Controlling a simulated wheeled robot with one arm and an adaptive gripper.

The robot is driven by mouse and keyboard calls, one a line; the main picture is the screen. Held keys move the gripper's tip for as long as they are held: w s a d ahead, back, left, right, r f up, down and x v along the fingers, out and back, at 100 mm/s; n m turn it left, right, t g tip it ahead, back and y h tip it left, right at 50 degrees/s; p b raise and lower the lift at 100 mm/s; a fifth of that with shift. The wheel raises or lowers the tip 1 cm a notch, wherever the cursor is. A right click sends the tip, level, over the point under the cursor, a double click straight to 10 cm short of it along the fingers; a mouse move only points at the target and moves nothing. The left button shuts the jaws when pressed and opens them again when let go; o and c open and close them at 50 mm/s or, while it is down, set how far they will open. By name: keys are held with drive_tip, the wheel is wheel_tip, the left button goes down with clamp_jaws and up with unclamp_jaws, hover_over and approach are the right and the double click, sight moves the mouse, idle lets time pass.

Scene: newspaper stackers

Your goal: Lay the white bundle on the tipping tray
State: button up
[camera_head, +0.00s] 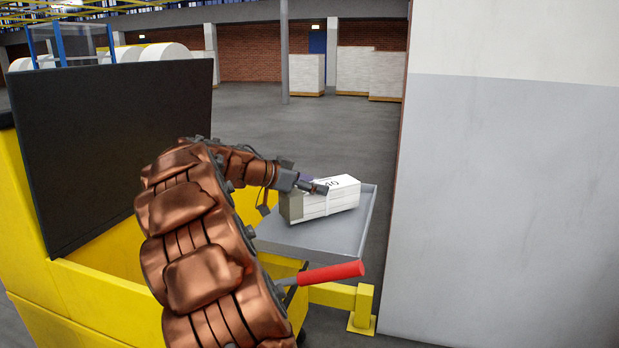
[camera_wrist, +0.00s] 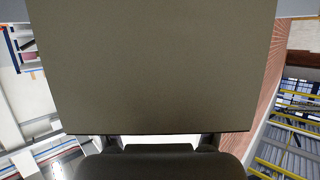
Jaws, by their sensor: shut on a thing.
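The white bundle (camera_head: 335,200) is a stack of papers with a band around it and dark print on top. Its left end shows an olive-brown face (camera_head: 292,207). My gripper (camera_head: 316,187) is shut on the bundle at its upper left side. The grey tipping tray (camera_head: 300,242) is directly below the bundle, with its near part bare. I cannot tell whether the bundle touches the tray or hangs just above it. In the wrist view a flat olive-brown face (camera_wrist: 160,70) fills the middle and hides the fingertips.
A red-handled lever (camera_head: 330,273) stands in front of the tray, above a yellow post (camera_head: 362,305). A large grey and white wall (camera_head: 510,200) rises close on the right. A yellow machine with a black panel (camera_head: 120,150) is on the left. Open floor lies behind.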

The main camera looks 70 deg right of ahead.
drive_tip(key=shift+s+f, duration=0.1)
drive_tip(key=shift+f, duration=0.5)
drive_tip(key=o, duration=1.8)
drive_tip(key=shift+f, duration=0.1)
drive_tip(key=v, duration=1.2)
drive_tip(key=shift+b, duration=0.3)
